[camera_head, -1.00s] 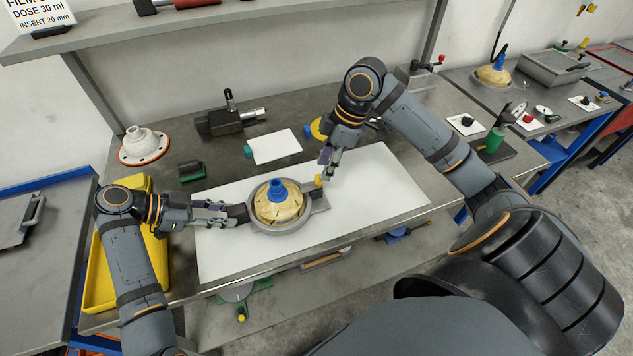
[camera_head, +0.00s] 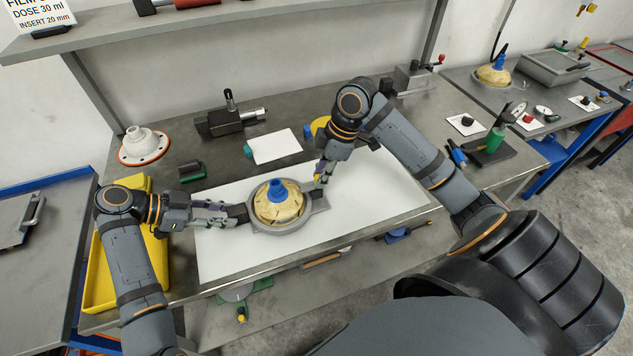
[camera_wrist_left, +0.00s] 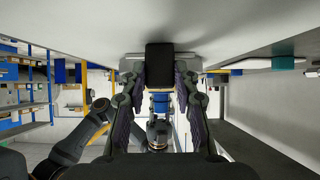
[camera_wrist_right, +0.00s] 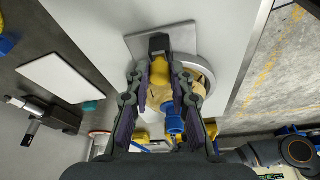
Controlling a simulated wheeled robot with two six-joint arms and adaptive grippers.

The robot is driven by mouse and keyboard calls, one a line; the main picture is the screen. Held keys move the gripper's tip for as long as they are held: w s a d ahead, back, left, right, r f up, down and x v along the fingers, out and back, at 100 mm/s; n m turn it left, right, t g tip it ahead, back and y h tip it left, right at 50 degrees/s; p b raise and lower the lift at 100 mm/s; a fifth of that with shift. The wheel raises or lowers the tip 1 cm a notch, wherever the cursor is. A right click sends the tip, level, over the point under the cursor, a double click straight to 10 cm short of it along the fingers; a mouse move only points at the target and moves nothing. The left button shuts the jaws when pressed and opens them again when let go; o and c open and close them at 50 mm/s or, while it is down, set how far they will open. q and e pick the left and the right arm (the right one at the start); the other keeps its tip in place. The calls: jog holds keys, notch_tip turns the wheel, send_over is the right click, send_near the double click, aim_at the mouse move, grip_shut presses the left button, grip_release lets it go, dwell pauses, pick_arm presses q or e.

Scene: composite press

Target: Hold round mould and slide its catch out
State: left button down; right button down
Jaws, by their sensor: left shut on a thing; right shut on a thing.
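The round mould (camera_head: 278,204) sits on the white board, with a grey ring base, a domed tan body and a blue cap (camera_head: 277,188). My left gripper (camera_head: 236,214) is shut on the mould's dark handle (camera_wrist_left: 159,62) at its left side. The yellow catch (camera_wrist_right: 160,72) stands at the mould's right side on the grey plate. My right gripper (camera_head: 318,181) reaches down from above and is shut on this catch. The fingers hide part of the catch in the head view.
The white board (camera_head: 370,180) has free room to the right. A yellow tray (camera_head: 100,275) lies at the left under my left arm. Behind stand a black device (camera_head: 225,122), a white card (camera_head: 276,146) and a white flanged funnel (camera_head: 143,143).

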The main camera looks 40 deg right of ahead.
jog(key=shift+s+d, duration=0.2)
jog(key=shift+d, duration=0.7)
jog(key=shift+s+d, duration=0.1)
jog(key=shift+d, duration=0.4)
jog(key=c, duration=1.1)
grip_release()
jog(key=v, duration=0.7)
jog(key=shift+r, duration=0.2)
